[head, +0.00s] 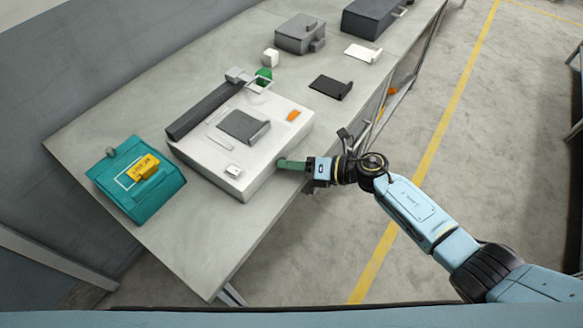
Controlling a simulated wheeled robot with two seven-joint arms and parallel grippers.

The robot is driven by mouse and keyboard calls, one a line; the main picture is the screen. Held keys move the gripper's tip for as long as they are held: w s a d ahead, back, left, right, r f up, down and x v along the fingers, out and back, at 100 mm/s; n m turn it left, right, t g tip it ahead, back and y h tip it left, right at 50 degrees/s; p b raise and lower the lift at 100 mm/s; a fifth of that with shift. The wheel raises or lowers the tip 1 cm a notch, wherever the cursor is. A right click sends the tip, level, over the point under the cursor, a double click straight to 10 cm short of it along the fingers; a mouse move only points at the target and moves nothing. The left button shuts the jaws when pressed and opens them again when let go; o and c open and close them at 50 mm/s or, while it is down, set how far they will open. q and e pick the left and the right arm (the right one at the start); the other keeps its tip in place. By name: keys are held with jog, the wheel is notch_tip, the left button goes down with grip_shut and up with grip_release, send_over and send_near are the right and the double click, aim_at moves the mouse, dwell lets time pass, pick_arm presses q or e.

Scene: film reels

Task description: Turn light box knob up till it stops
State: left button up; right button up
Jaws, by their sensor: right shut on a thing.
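The light box (278,138), as I take it, is the white box on the bench, with a grey block (243,127) and an orange patch (294,115) on top. My right gripper (289,164) reaches in from the right to the side face of this box, at its near right. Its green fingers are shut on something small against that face. I take this to be the knob, but the fingers hide it, so its turn angle cannot be told. My left gripper is not in view.
A teal box (150,208) with a yellow item (148,168) stands left of the light box. A long dark bar (204,109) lies along its back. Grey boxes (300,34) and flat black (331,87) and white (362,53) pieces lie farther along the bench (215,255). The near bench strip is clear.

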jog(key=shift+w+d+f+m+g+y+b, duration=0.1)
jog(key=shift+m+g+y+b, duration=0.3)
jog(key=shift+m+y+b, duration=0.8)
jog(key=shift+m+h, duration=0.4)
jog(key=shift+m, duration=0.2)
jog(key=o, duration=0.7)
jog(key=shift+d, duration=0.5)
jog(key=v, duration=0.7)
